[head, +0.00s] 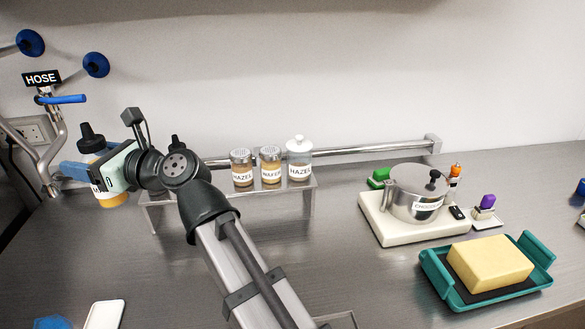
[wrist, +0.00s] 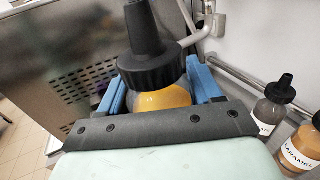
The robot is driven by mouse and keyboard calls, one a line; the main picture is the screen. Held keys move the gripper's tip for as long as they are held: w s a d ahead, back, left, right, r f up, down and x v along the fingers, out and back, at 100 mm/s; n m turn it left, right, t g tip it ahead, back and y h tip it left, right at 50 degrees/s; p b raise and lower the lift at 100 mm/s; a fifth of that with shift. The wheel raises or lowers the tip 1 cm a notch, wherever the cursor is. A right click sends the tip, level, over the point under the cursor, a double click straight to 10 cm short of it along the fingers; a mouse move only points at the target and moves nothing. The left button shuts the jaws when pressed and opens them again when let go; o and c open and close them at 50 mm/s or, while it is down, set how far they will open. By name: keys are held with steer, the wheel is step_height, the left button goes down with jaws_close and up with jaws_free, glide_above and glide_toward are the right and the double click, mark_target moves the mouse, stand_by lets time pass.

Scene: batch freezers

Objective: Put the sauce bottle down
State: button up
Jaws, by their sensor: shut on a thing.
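The sauce bottle (head: 113,200) has a black pointed cap and yellow-orange sauce. It is at the far left of the counter in the head view, partly hidden by my gripper (head: 84,172). In the wrist view the bottle (wrist: 160,98) stands between the two blue fingers of my gripper (wrist: 157,88), which are shut on it. It looks roughly upright. I cannot tell whether its base touches the counter. Most of its label is hidden.
Two other bottles, one labelled caramel (wrist: 303,150), stand close on the right in the wrist view. A small rack (head: 300,190) with topping jars is right of my gripper. A hose tap (head: 50,125) is at left. A pot (head: 418,195) and butter tray (head: 485,299) are at right.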

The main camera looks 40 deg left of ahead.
mark_target(82, 140)
step_height(82, 140, up, 3)
steer(key=shift+r, duration=0.1)
steer(key=w+d+m+t+y, duration=0.15)
steer(key=w+d+t, duration=0.3)
steer(key=w, duration=1.05)
steer(key=w+d+m+t, duration=0.3)
steer(key=w+d, duration=0.3)
steer(key=w, duration=0.9)
steer(key=w+d+m+t+h, duration=0.2)
steer(key=w+d+m+t, duration=0.25)
steer(key=w+d, duration=1.25)
steer(key=w+d+m+t+h, duration=0.25)
steer(key=w+d+t, duration=0.35)
steer(key=w+d, duration=1.05)
steer(key=w+d+m+t+h, duration=0.2)
steer(key=d+m+t+h, duration=0.1)
steer(key=d, duration=1.8)
steer(key=w+d+m+t+h, duration=0.2)
steer(key=d+m+h, duration=0.15)
steer(key=d, duration=1.75)
steer(key=shift+s+d+f, duration=0.1)
steer(key=shift+f, duration=4.7)
steer(key=shift+s+d+f, duration=0.1)
steer(key=shift+d+f, duration=0.05)
steer(key=shift+f, duration=4.6)
steer(key=shift+s+d+f, duration=0.1)
steer(key=shift+f, duration=4.7)
